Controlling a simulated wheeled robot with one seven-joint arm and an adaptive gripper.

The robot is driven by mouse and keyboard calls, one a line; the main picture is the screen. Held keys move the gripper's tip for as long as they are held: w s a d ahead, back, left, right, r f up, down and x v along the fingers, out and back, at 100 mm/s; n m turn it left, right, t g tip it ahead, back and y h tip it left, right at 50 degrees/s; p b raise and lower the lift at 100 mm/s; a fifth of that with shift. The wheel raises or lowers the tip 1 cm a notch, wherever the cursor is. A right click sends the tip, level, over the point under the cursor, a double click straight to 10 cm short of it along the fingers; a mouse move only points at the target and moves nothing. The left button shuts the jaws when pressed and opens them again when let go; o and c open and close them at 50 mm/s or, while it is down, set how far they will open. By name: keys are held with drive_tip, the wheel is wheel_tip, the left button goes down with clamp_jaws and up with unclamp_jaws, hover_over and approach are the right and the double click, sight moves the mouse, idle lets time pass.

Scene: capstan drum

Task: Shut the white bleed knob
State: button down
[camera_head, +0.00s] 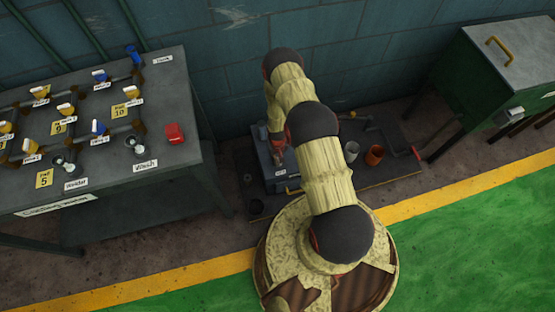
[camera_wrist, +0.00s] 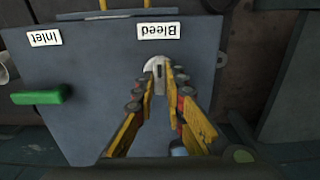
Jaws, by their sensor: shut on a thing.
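The white bleed knob (camera_wrist: 157,64) is on a blue-grey panel (camera_wrist: 90,85) in the wrist view, beside an upside-down "Bleed" label (camera_wrist: 156,30). A dark slot-like mark runs along its middle. My gripper (camera_wrist: 160,80) has its yellow fingers on either side of the knob and is shut on it. The fingers hide part of the knob's sides. In the camera_head view my gripper (camera_head: 278,146) is over the blue-grey unit (camera_head: 273,180) on the floor, and the knob cannot be made out there.
A green handle (camera_wrist: 37,97) is on the same panel near the "Inlet" label (camera_wrist: 44,38). A yellow bar (camera_wrist: 103,5) is at the panel's edge.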

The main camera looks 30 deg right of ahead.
drive_tip(key=c, duration=1.8)
unclamp_jaws()
drive_tip(key=shift+c, duration=0.2)
wheel_tip(320, 180, up, 12)
